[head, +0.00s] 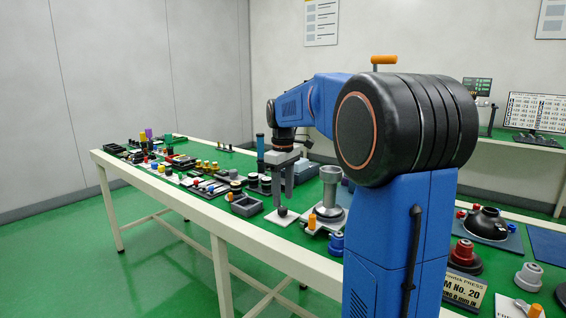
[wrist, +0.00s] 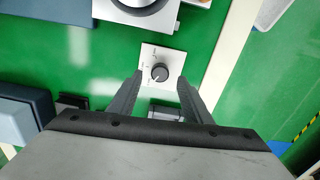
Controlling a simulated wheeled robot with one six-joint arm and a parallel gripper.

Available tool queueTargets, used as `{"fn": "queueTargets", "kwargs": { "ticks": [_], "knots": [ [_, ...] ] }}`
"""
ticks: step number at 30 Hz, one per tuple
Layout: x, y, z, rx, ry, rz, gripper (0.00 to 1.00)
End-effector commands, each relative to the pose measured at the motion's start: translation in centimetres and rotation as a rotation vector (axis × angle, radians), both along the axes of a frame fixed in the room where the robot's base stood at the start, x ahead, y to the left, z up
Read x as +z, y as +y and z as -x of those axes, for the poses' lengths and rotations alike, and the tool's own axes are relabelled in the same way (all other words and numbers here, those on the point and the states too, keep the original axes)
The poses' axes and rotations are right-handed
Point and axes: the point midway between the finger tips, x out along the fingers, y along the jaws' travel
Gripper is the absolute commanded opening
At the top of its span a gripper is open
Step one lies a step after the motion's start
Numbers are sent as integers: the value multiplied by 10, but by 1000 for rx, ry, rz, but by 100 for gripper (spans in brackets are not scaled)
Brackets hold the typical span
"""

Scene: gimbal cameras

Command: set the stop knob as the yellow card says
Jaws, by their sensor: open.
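A small dark round knob (wrist: 160,73) sits on a square white plate (wrist: 168,56) with small marks in the wrist view. The knob also shows in the head view (head: 282,211). My gripper (wrist: 160,79) is open, with one finger on each side of the knob, apart from it in the picture. In the head view my gripper (head: 283,193) points down over the plate. Whether the fingers are level with the knob is unclear.
A grey round post on a base (head: 329,197) stands close right of the knob, with an orange-topped peg (head: 312,221) near it. A grey tray (head: 246,204) lies to the left. Many small parts crowd the green bench. Bare green surface surrounds the plate.

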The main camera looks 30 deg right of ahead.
Motion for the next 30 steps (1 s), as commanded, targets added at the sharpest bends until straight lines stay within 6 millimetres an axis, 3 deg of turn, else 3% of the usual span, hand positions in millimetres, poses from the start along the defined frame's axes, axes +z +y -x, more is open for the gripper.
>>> {"fn": "queueTargets", "kwargs": {
  "ticks": [12,18,24,30],
  "knots": [
    [85,0,-1,0,-4,1,45],
    [116,0,-1,0,-1,1,45],
    [131,0,0,0,0,0,45],
    [134,0,0,0,0,0,45]
  ]
}}
